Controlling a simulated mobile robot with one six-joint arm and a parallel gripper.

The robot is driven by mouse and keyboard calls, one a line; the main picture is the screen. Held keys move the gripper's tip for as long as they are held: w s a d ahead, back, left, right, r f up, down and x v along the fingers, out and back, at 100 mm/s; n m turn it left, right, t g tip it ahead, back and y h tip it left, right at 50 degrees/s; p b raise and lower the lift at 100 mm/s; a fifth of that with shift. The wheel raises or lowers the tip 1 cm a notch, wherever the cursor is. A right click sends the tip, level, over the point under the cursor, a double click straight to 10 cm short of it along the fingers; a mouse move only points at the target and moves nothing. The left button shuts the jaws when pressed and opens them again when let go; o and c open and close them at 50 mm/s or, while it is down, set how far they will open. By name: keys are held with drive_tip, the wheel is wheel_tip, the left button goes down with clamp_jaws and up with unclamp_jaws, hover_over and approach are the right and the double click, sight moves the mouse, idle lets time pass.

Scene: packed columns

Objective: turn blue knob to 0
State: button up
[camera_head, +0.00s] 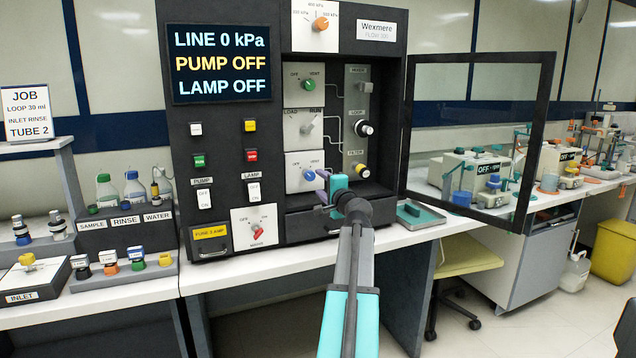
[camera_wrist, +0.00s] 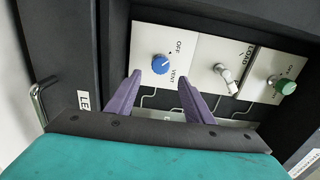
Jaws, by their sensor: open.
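The blue knob (camera_head: 308,175) sits on a white plate on the instrument's dark front, with OFF and VENT printed beside it; I can make out no 0 mark there. In the wrist view the blue knob (camera_wrist: 160,65) lies just beyond the gap between my fingertips. My gripper (camera_wrist: 160,82) is open, its purple fingers apart and empty, one to each side of the knob as seen there. In the head view my gripper (camera_head: 322,190) is just right of and slightly below the knob. Contact with the panel cannot be told.
A lever knob (camera_head: 306,127) and a green knob (camera_head: 309,85) sit above the blue one. A red knob (camera_head: 258,232) is lower left. A framed glass door (camera_head: 546,110) stands open at right. The display reads LINE 0 kPa.

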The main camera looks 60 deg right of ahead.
drive_tip(key=shift+v, duration=1.85)
